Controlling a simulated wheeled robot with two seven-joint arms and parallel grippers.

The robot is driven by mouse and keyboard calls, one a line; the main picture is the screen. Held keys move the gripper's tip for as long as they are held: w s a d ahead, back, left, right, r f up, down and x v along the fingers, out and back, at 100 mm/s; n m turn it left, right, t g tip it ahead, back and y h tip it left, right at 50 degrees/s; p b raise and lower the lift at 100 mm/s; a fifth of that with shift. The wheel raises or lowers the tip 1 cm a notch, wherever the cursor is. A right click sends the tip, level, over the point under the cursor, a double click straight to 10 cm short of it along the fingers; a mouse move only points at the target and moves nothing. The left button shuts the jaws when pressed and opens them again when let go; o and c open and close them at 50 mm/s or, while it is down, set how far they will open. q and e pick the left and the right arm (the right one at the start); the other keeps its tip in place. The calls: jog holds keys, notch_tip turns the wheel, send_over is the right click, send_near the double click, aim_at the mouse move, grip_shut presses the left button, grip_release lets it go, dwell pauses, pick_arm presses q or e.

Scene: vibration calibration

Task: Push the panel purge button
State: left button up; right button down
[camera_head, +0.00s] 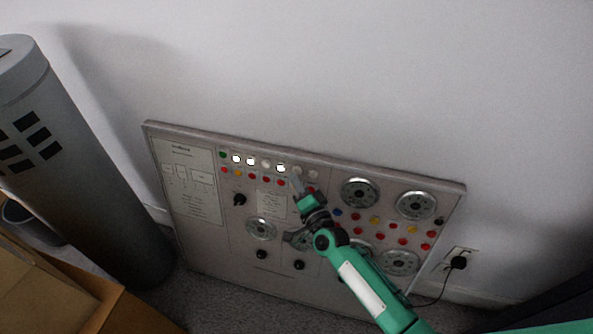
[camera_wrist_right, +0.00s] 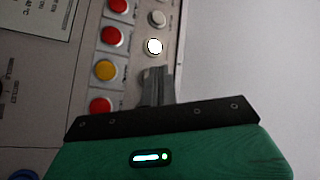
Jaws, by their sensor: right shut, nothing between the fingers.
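The control panel (camera_head: 205,245) leans against the wall and carries rows of coloured buttons, dials and knobs. A top row of white buttons (camera_head: 251,161) has several lit ones, with red and yellow buttons (camera_head: 252,176) below it. My right gripper (camera_head: 296,182) is shut and empty, with its tips at the right part of the upper button rows. In the right wrist view the shut fingers (camera_wrist_right: 158,84) point just below a lit white button (camera_wrist_right: 154,46); contact cannot be told. I cannot read which button is the purge button. My left gripper is out of view.
A grey cylinder (camera_head: 80,180) with dark square openings stands left of the panel. An open cardboard box (camera_head: 120,315) is at the lower left. A wall outlet with a black plug (camera_head: 458,262) is at the right. The wall above the panel is clear.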

jog(key=s+p, duration=0.1)
jog(key=s+a, duration=0.1)
jog(key=s, duration=0.1)
jog(key=s+r+p, duration=0.1)
jog(key=shift+s+a+p, duration=0.3)
jog(key=shift+s+p, duration=0.05)
dwell(0.8)
